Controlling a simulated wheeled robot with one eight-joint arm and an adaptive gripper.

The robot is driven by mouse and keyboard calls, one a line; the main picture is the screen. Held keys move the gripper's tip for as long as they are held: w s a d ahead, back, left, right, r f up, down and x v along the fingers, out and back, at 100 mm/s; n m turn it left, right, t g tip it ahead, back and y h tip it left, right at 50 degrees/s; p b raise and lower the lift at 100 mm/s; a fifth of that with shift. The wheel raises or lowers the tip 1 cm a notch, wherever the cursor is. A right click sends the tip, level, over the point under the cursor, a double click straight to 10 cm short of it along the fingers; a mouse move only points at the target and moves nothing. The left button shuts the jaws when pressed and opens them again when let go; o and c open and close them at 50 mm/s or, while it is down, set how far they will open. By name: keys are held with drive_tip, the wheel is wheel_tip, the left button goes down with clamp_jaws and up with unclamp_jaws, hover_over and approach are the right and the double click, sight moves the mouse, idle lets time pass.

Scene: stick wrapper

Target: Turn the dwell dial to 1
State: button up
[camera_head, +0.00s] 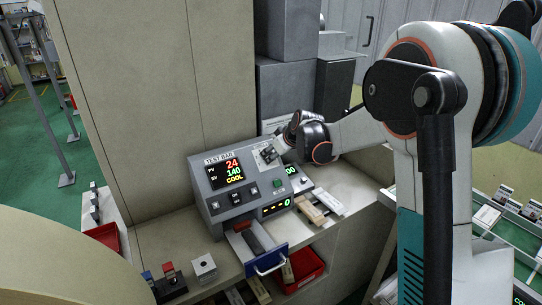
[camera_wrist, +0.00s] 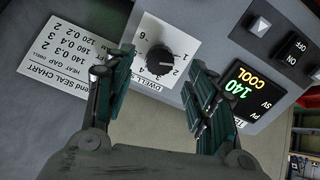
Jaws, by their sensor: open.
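The dwell dial (camera_wrist: 160,54) is a round black knob on a white numbered label marked DWELL, shown rotated in the wrist view. A pale pointer mark seems to lie toward its right side, but I cannot tell which number it meets. My gripper (camera_wrist: 160,68) is open, with one finger left and one right of the dial, and nothing is held. In the head view my gripper (camera_head: 268,154) is at the upper right of the grey TEST BAR control box (camera_head: 208,178), covering the dial there.
A SEAL CHART label (camera_wrist: 65,48) lies beside the dial. An ON/OFF switch (camera_wrist: 294,47) and a lit display (camera_wrist: 243,88) reading 140 and COOL are to the right. Below the box are a blue-fronted drawer (camera_head: 268,261) and a red bin (camera_head: 306,268).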

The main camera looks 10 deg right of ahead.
drive_tip(key=v, duration=0.7)
drive_tip(key=shift+s+r, duration=0.15)
drive_tip(key=shift+s, duration=0.15)
drive_tip(key=shift+d, duration=0.1)
